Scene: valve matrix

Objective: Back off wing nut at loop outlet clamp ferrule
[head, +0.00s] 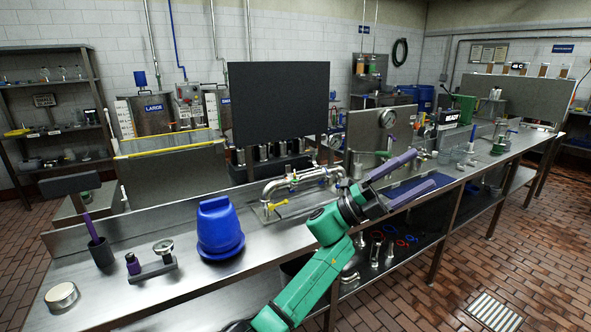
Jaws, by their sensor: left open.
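A shiny steel pipe loop (303,178) stands on the steel bench, left of my left gripper. A small yellow handle (277,205) shows at its lower left end. Clamp fittings sit along the pipe's right part, but the wing nut and ferrule are too small to tell apart. My left gripper (424,168) has purple fingers, spread apart and empty, pointing right over the bench, away from the loop. Its green arm and dark wrist stand just right of the loop and may hide part of its right end. My right gripper is not in view.
A blue domed container (219,228) stands left of the loop. A small stand (153,266), a dark cup (101,252) and a round tin (62,297) lie further left. Bench surface between blue container and loop is mostly clear.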

